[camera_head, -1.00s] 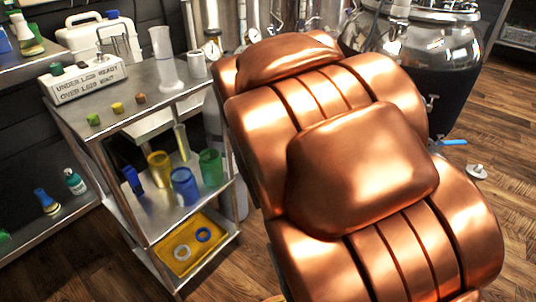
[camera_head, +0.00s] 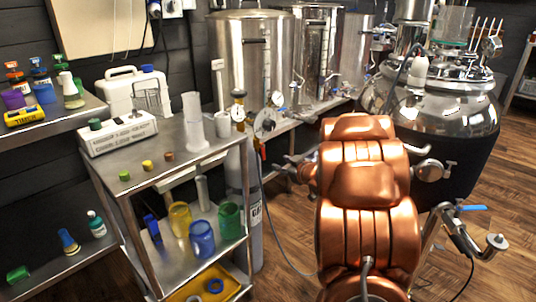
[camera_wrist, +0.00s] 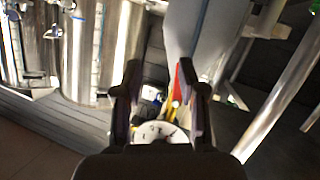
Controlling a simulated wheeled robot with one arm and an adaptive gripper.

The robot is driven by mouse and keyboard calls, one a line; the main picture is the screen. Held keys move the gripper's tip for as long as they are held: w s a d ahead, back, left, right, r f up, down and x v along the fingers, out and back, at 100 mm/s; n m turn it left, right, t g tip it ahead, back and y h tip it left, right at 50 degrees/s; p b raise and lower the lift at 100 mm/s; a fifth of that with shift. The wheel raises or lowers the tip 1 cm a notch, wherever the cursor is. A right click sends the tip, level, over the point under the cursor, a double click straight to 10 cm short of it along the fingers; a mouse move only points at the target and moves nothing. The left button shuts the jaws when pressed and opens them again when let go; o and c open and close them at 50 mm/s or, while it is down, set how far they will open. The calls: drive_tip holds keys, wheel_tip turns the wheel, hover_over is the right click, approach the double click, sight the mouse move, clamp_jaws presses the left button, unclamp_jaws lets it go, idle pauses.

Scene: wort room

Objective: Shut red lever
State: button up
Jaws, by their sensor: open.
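The red lever (camera_wrist: 183,82) shows in the wrist view as a narrow red strip, beside a pale grey cylinder-like surface and just above a white round dial (camera_wrist: 160,132). My gripper (camera_wrist: 163,88) is open, its two dark fingers apart. The lever appears between them, closer to the right finger; I see no contact and cannot judge the depth gap. The dial's lower edge is hidden by the gripper body. In the head view I cannot make out the lever or the gripper clearly.
A steel cart (camera_head: 150,178) with bottles and coloured jars stands at the left. A gas cylinder (camera_head: 246,215) stands behind it, with gauges (camera_head: 238,112) near its top. Steel tanks (camera_head: 250,55) line the back, and a large vessel (camera_head: 440,120) stands right. Wooden floor is clear at right.

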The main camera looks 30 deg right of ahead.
sight(264, 154)
drive_tip(key=w+a+t+y, duration=0.1)
drive_tip(key=w+r+n+t+y, duration=0.1)
drive_tip(key=y, duration=0.1)
drive_tip(key=w+a+n+t+y, duration=0.1)
drive_tip(key=y, duration=0.1)
drive_tip(key=shift+w+a+r+b, duration=0.15)
drive_tip(key=shift+w+a+b, duration=0.2)
drive_tip(key=shift+w+a+r, duration=0.15)
drive_tip(key=shift+w, duration=0.55)
clamp_jaws()
